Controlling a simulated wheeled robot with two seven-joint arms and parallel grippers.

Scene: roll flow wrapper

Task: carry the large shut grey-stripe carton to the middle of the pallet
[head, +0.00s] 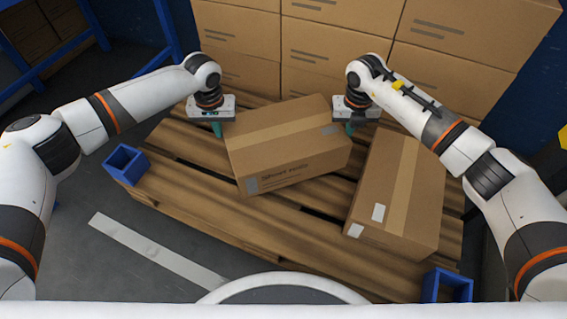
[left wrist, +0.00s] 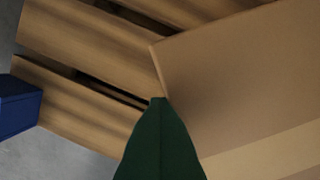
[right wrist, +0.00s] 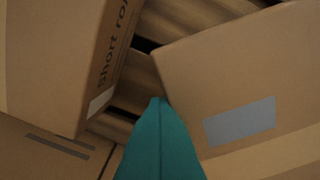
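The grey-stripe carton (head: 280,135) is shut, with tan tape along its top, a grey stripe near its right end and printing on its front. It appears to rest on the wooden pallet (head: 215,205), turned slightly. My left gripper (head: 217,130) points down at its left end, fingers together; the left wrist view shows the carton's corner (left wrist: 235,85) close by the fingertips. My right gripper (head: 350,129) points down at its right end, fingers together; the right wrist view shows the grey stripe (right wrist: 240,122) beside it. I cannot tell whether either gripper touches the carton.
Another shut carton (head: 400,185) with white labels stands close on the right of the pallet. Stacked cartons (head: 340,45) form a wall behind. Blue corner posts stand at the pallet's left (head: 126,165) and front right (head: 447,286). The pallet's front left boards are bare.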

